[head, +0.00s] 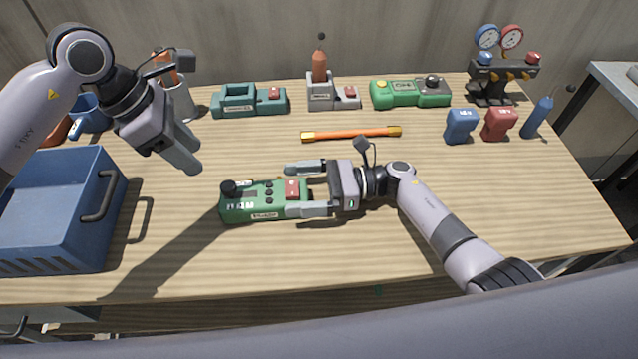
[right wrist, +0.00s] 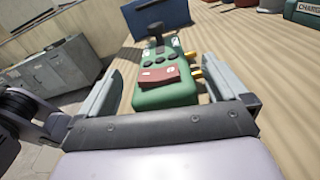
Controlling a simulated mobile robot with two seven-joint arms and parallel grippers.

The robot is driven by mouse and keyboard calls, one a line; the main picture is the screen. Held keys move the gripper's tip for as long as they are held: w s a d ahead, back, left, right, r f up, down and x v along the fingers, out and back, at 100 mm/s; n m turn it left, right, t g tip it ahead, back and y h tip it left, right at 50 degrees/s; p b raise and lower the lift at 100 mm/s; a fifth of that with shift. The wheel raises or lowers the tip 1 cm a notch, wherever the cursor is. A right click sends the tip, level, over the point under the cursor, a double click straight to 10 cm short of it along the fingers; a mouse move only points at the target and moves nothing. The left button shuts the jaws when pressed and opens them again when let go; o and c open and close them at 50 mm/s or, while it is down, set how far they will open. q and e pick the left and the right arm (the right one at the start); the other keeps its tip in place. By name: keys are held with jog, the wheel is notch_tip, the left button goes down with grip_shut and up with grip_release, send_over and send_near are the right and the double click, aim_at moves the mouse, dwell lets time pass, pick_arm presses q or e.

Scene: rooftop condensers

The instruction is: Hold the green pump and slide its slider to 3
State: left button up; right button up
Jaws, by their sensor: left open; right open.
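The green pump (head: 238,209) lies on the table in front of me, with a black knob at its left end, dark buttons and a red block at its right end. It also shows in the right wrist view (right wrist: 165,94), with brass fittings on its right side. My right gripper (head: 290,190) is open, its fingers on either side of the pump's red-block end. In the right wrist view a gap shows by the left finger; contact at the right finger cannot be told. My left gripper (head: 187,156) is open and empty, above the table, left of and behind the pump. The slider's setting is unreadable.
A blue crate (head: 62,222) stands at the left. An orange rod (head: 350,133) lies behind the pump. A teal charger (head: 248,101), a grey stand (head: 331,94), another green device (head: 410,93) and a gauge manifold (head: 500,78) line the back. The front table strip is clear.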

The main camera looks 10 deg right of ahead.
jog(key=shift+a, duration=0.65)
